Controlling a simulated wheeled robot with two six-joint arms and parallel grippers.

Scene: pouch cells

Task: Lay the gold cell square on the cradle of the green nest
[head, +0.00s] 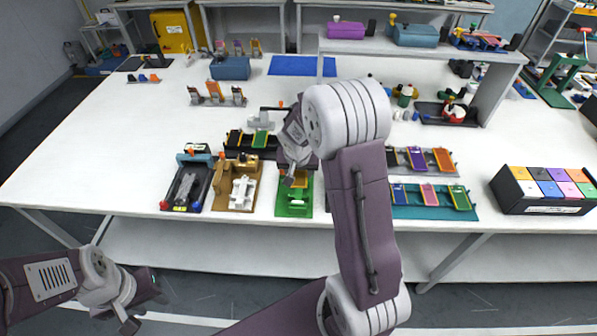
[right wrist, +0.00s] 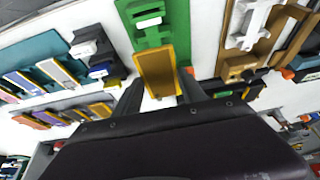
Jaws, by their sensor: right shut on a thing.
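The gold cell (right wrist: 158,70) is held between the two fingers of my right gripper (right wrist: 160,92) in the right wrist view. In the head view the gold cell (head: 300,180) shows just below my right gripper (head: 295,172), partly hidden by it. The green nest (head: 294,208) stands at the table's front, under and in front of the gripper. In the wrist view the green nest (right wrist: 152,38) adjoins the cell's far end; I cannot tell whether they touch. Its cradle is largely hidden. My left gripper (head: 145,311) is apart from the table at lower left, its fingers spread and empty.
A brown nest (head: 222,200) and a dark nest (head: 172,200) stand left of the green nest. Behind is a dark fixture with a green cell (head: 260,139). A teal rack (head: 410,212) with several cells lies right. A black box with coloured tops (head: 545,205) is farther right.

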